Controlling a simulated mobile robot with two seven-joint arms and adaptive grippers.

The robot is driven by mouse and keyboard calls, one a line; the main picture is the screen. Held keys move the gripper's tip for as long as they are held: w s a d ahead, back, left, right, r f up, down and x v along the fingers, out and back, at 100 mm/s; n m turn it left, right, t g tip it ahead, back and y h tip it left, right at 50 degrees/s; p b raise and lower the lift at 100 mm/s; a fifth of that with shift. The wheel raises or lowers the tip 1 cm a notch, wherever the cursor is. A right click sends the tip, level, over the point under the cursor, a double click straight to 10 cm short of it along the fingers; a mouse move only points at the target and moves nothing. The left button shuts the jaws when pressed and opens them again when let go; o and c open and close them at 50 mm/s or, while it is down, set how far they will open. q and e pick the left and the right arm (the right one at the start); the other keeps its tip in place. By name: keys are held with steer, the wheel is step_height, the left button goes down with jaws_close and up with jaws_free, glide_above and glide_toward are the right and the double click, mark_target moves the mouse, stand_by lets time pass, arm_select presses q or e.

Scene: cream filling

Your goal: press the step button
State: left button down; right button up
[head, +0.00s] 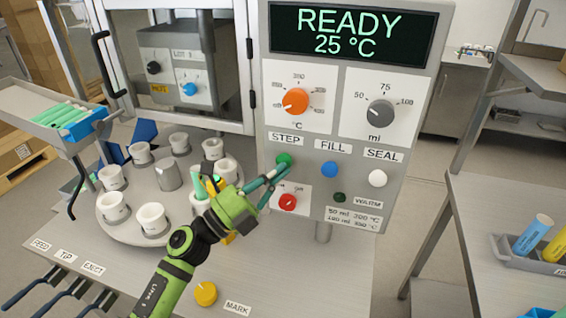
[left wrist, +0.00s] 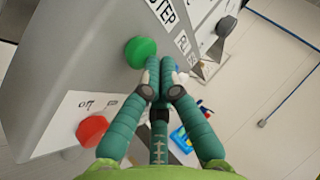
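The green step button (head: 284,159) sits under the STEP label on the control panel, left of the blue fill button (head: 329,170) and the white seal button (head: 377,178). My left gripper (head: 278,170) reaches the panel with its fingertips just below the step button. In the left wrist view the green button (left wrist: 140,52) is close to the left of the fingertips (left wrist: 160,66). The fingers are together with nothing between them. I cannot tell whether they touch the button. My right gripper is not in view.
A red on/off switch (head: 288,202) lies just below my fingers, with a small dark green button (head: 339,197) to its right. A turntable (head: 130,232) with several white cups stands left, partly behind my arm. The display (head: 352,34) reads READY, 25 °C.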

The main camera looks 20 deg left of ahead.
arm_select(q)
steer(key=shift+w, duration=0.35)
stand_by(0.3)
steer(key=shift+s, duration=0.95)
steer(key=s, duration=0.5)
steer(key=shift+a+p, duration=0.1)
steer(key=shift+p, duration=0.25)
stand_by(0.4)
